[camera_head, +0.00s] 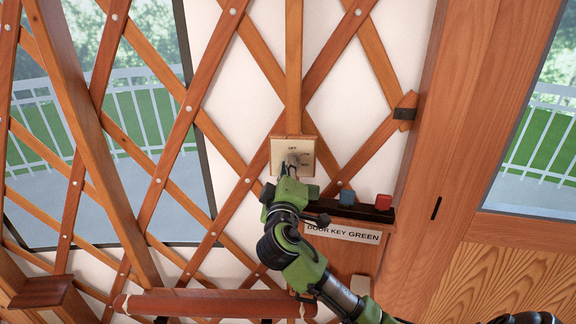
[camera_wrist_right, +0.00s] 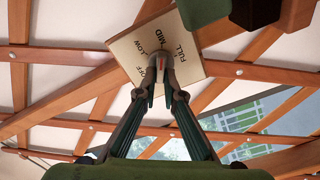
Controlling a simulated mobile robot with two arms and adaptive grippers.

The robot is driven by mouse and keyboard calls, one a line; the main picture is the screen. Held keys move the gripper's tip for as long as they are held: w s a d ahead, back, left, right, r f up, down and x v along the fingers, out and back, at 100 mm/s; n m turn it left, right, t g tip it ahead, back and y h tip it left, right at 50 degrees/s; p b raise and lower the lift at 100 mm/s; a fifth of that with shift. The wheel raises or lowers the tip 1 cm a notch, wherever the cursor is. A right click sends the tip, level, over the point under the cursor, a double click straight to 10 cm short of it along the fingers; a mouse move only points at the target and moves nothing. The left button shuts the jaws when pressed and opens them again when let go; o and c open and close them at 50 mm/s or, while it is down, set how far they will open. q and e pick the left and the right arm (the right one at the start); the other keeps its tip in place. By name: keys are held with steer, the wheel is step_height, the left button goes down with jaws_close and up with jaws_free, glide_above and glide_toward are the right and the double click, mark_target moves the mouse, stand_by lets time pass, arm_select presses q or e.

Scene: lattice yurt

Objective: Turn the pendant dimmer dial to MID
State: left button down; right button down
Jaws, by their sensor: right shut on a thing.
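The dimmer plate (camera_head: 281,153) is a cream square panel on the lattice wall, with the grey dial (camera_head: 294,159) on it. In the right wrist view the plate (camera_wrist_right: 192,66) carries the marks OFF, LOW, MID and FULL. My right gripper (camera_head: 291,169) reaches up to the plate from below. In the wrist view its two fingertips (camera_wrist_right: 164,64) meet in front of the plate, closed around the dial. The fingers cover most of the dial, so I cannot tell which mark it points to.
A wooden rail (camera_head: 212,302) runs low at the left. Wooden lattice and windows surround the plate.

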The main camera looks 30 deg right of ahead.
steer(key=c, duration=2.2)
jaws_free()
steer(key=shift+o, duration=0.2)
steer(key=shift+a, duration=0.1)
steer(key=v, duration=1.2)
steer(key=shift+f, duration=0.1)
